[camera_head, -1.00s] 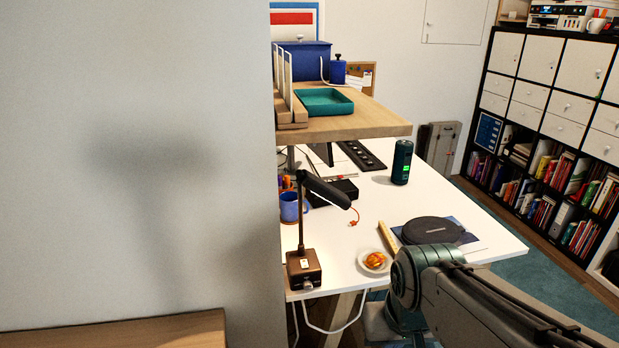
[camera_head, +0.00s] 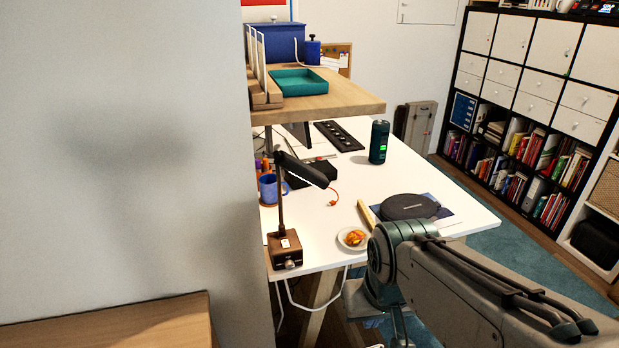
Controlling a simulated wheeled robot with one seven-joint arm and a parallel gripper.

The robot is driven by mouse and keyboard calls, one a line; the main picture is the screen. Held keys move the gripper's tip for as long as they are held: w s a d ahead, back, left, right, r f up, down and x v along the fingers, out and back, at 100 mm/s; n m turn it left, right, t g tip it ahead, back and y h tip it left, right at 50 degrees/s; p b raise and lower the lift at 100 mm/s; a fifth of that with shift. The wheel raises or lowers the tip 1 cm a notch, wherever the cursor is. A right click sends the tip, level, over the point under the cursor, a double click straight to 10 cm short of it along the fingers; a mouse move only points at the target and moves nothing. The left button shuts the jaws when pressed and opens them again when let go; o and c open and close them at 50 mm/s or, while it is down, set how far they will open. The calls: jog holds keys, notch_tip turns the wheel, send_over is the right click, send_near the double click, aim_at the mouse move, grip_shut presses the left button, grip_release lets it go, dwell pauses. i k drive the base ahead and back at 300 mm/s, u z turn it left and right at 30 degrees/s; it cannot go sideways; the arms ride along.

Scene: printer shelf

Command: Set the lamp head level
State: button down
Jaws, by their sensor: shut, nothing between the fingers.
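The desk lamp stands upright at the left front corner of the white desk, with a brown box-shaped base (camera_head: 285,251) and a thin dark post. Its black lamp head (camera_head: 304,171) is tilted, sloping down to the right from the top of the post. My arm comes in from the lower right, to the right of the lamp and apart from it. Its lower part bends down towards the bottom edge. My gripper's fingers do not show.
On the white desk (camera_head: 435,202) are a blue mug (camera_head: 271,189), a plate (camera_head: 340,239) with food, a black round case (camera_head: 410,206) and a dark can (camera_head: 379,142). A wooden shelf (camera_head: 345,101) overhangs behind the lamp. A grey wall (camera_head: 120,160) fills the left side.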

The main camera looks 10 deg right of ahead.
aim_at(285, 161)
jog(key=k, duration=0.95)
jog(key=z, duration=2.2)
jog(key=i, duration=2.3)
jog(key=u, duration=3.5)
